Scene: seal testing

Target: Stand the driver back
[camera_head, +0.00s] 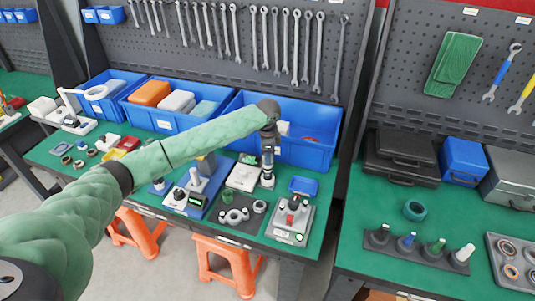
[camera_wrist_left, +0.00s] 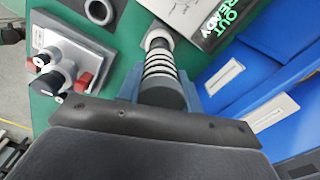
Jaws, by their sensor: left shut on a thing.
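My left gripper (camera_head: 268,152) reaches over the left bench from the left, pointing down. It is shut on the driver (camera_wrist_left: 159,72), a dark cylinder with pale rings and a light lower end; its lower part also shows below the gripper in the head view (camera_head: 267,180). In the left wrist view the fingers (camera_wrist_left: 160,92) sit on both sides of its dark upper part. The driver's lower end is at or just above a small light square piece on the green top; I cannot tell whether it touches. My right gripper is not in view.
A dark mat with rings (camera_head: 235,215) lies in front. Blue bins (camera_head: 318,150) stand behind, under a tool board. The right bench (camera_head: 365,268) holds a dark rack of pegs (camera_head: 420,252).

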